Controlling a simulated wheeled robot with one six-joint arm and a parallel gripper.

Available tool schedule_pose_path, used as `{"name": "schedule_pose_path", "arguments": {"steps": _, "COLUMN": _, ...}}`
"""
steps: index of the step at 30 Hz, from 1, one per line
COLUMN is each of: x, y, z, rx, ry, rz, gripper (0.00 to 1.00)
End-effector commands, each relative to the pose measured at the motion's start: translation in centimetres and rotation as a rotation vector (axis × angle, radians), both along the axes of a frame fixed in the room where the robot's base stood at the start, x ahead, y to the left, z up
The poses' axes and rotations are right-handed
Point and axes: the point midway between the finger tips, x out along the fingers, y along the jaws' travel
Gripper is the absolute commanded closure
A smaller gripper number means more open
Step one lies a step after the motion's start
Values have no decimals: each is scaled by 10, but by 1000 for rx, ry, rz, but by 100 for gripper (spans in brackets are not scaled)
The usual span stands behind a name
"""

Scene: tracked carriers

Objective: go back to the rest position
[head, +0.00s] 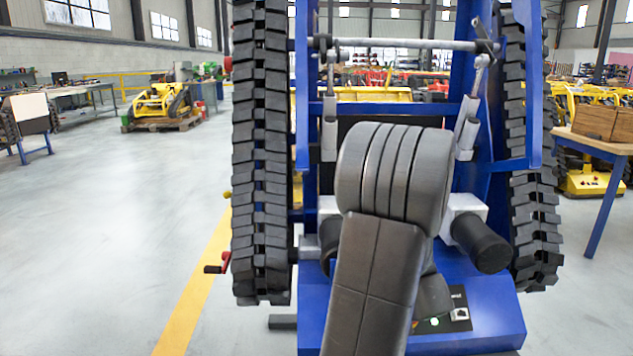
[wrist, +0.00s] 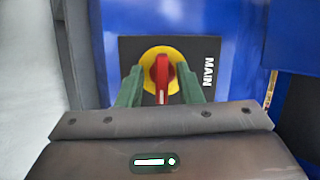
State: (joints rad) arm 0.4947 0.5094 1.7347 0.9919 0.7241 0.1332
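The main switch shows in the wrist view: a red handle (wrist: 161,80) on a yellow disc (wrist: 148,62), on a black plate marked MAIN (wrist: 209,65) on a blue panel. The handle stands upright in that picture, with a white mark low on it. My gripper (wrist: 160,82) is open. One green finger is on each side of the red handle, with a visible gap to it on both sides. In the head view my grey arm (head: 375,270) reaches forward to the blue carrier (head: 480,325); my gripper is hidden behind it.
Black tracks stand left (head: 262,150) and right (head: 525,150) of my arm. A panel with a green light (head: 446,320) is close to my arm. A table with a wooden box (head: 597,122) stands right.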

Motion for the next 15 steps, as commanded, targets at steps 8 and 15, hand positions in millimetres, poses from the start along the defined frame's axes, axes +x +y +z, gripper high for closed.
{"name": "schedule_pose_path", "arguments": {"steps": 8, "x": 1, "y": 1, "z": 6, "rx": -251, "ry": -12, "rz": 305, "gripper": 67}}
{"name": "schedule_pose_path", "arguments": {"steps": 15, "x": 2, "y": 1, "z": 6, "rx": -394, "ry": -16, "rz": 476, "gripper": 67}}
